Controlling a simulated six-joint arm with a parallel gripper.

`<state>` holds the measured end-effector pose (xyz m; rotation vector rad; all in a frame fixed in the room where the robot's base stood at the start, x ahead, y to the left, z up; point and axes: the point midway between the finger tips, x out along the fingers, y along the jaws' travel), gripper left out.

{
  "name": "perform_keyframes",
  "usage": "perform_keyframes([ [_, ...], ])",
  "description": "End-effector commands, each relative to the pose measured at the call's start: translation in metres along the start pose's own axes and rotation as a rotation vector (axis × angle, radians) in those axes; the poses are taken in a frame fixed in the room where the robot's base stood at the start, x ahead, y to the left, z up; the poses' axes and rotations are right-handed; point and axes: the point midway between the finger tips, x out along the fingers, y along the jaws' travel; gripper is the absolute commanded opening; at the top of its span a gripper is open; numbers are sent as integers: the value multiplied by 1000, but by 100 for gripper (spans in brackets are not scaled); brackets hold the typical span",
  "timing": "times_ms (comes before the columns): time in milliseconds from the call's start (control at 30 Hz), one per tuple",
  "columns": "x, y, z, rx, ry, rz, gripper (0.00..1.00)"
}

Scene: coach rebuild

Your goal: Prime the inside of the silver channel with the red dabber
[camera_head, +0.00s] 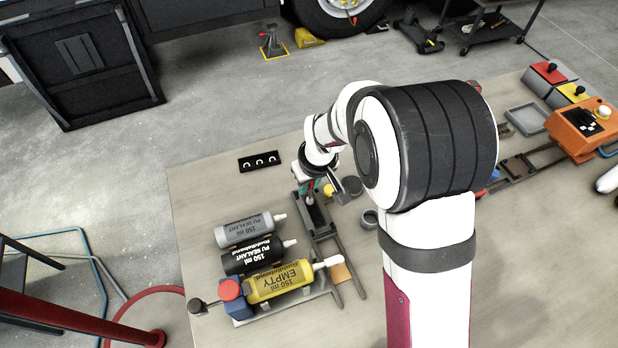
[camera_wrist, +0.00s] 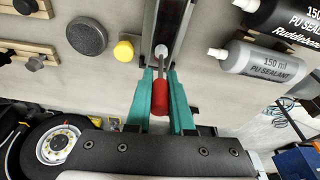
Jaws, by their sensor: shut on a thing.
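The red dabber (camera_wrist: 160,97) is clamped between the teal fingers of my gripper (camera_wrist: 163,78) in the wrist view. Its thin pale shaft and light tip (camera_wrist: 161,50) point away from the gripper, over or into the silver channel (camera_wrist: 168,22). I cannot tell whether the tip touches the channel's inside. In the head view my gripper (camera_head: 319,188) is low over the far end of the dark-railed frame (camera_head: 325,232); the arm and fingers hide most of the dabber and channel there.
Grey, black and yellow sealant cartridges (camera_head: 277,284) lie on a rack left of the frame. A red-topped blue block (camera_head: 229,289) stands nearby. Close to the channel are a dark round disc (camera_wrist: 88,37) and a yellow knob (camera_wrist: 124,51). An orange device (camera_head: 582,128) stands far right.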

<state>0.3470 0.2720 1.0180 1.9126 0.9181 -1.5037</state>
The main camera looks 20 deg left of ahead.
Motion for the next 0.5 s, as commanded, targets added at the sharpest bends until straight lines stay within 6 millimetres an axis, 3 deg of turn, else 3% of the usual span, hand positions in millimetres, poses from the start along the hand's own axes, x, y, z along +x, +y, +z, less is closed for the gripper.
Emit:
perform_keyframes([
  [500, 6, 2, -20, 1, -1, 0, 0],
])
